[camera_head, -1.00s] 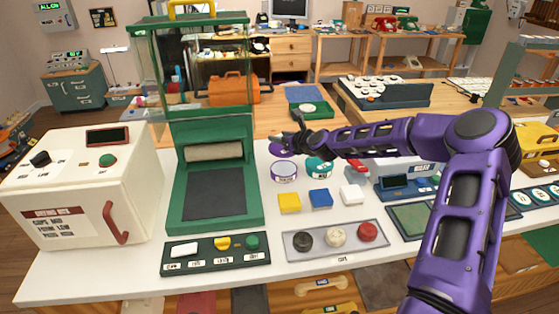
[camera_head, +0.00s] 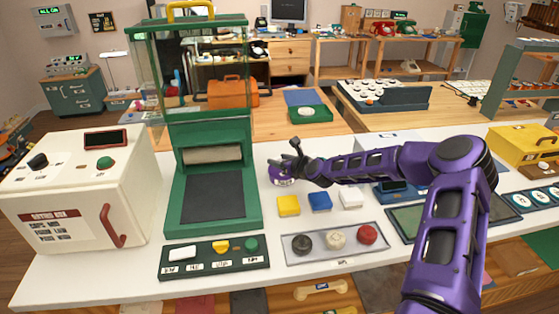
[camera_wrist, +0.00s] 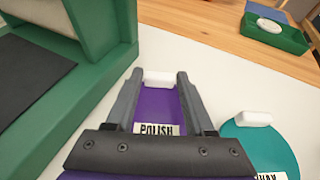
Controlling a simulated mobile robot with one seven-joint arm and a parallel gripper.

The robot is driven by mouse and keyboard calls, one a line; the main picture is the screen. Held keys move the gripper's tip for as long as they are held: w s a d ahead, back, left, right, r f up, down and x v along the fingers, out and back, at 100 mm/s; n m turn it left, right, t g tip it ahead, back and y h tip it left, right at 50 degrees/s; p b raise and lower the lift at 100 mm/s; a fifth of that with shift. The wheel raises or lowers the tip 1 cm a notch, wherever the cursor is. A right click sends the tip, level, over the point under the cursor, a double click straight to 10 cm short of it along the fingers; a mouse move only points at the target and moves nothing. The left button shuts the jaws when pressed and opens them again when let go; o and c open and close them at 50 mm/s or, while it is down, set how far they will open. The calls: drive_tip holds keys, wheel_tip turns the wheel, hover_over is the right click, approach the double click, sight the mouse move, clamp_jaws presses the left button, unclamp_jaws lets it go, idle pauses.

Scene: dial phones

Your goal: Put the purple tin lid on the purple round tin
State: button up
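The purple tin lid (camera_wrist: 160,105) has a white knob, which sits between my fingertips in the wrist view. My gripper (camera_head: 287,165) is shut on this knob, as far as I can see. The purple round tin (camera_head: 283,181) is right below, on the white counter, with a label reading POLISH in the wrist view. The lid is at the tin's top; I cannot tell whether it is seated or slightly above. My fingers hide the lid's sides. A teal tin (camera_wrist: 255,145) with a white knob stands to the right of my gripper in the wrist view; my arm hides it in the head view.
A green press-like frame (camera_head: 215,205) stands to the left. A grey tray (camera_head: 337,256) with three round knobs lies nearer. A green tray (camera_head: 307,112) is behind.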

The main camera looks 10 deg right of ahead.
drive_tip(key=o, duration=0.3)
drive_tip(key=shift+r, duration=0.1)
drive_tip(key=shift+r, duration=0.15)
drive_tip(key=v, duration=1.2)
drive_tip(key=shift+p, duration=0.3)
drive_tip(key=shift+a, duration=0.1)
